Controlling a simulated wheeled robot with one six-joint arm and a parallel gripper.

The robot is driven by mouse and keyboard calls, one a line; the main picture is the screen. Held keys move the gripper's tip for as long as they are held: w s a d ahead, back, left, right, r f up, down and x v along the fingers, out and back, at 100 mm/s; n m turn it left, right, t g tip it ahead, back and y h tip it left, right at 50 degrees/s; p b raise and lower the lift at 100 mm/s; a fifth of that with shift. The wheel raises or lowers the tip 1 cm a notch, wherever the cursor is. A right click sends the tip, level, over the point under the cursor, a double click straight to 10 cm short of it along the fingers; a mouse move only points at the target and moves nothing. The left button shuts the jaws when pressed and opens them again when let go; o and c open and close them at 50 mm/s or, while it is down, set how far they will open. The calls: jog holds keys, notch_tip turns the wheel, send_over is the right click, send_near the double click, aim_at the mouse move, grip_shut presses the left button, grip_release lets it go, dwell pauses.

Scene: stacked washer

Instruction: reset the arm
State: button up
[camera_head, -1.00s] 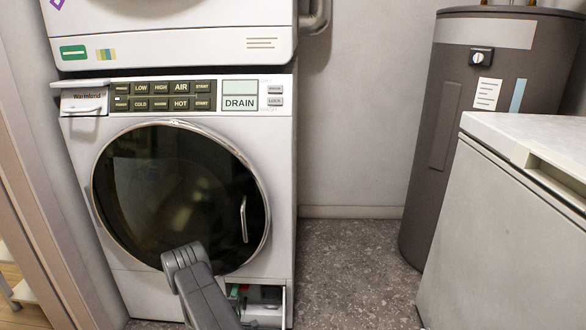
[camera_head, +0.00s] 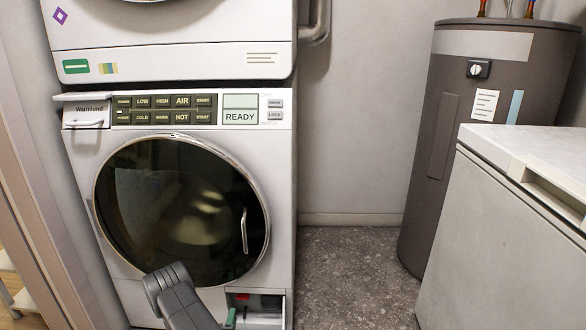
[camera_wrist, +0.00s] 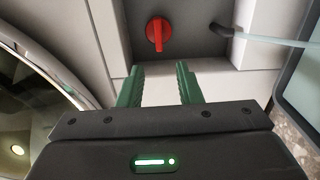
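My grey arm shows low in the head view, in front of the front-loading washer (camera_head: 278,165). My gripper (camera_wrist: 159,82) is open in the wrist view, its two green fingers apart with nothing between them. A green part of my gripper (camera_head: 231,318) also shows in the head view, by the washer's open lower compartment (camera_head: 262,311). In the wrist view a red knob (camera_wrist: 158,34) lies just beyond the fingertips, apart from them. The same red knob (camera_head: 242,297) is small in the head view. The washer's display (camera_head: 240,117) reads READY.
The round glass door (camera_head: 170,205) is shut, with its handle at the right. A white chest-like unit (camera_head: 500,240) stands at the right, before a dark water heater (camera_head: 455,150). A pale hose (camera_wrist: 265,39) runs beside the knob.

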jog(key=p, duration=0.1)
send_near(237, 298)
jog(key=shift+m, duration=0.8)
jog(key=w+b, duration=0.2)
jog(key=w, duration=0.2)
jog(key=w+b, duration=0.2)
jog(key=w, duration=0.2)
jog(key=shift+w+d+f, duration=0.1)
jog(key=shift+w+d, duration=0.1)
jog(key=shift+w, duration=0.1)
jog(key=m, duration=0.3)
jog(key=r+m, duration=0.1)
jog(key=m, duration=0.2)
jog(key=shift+d, duration=0.2)
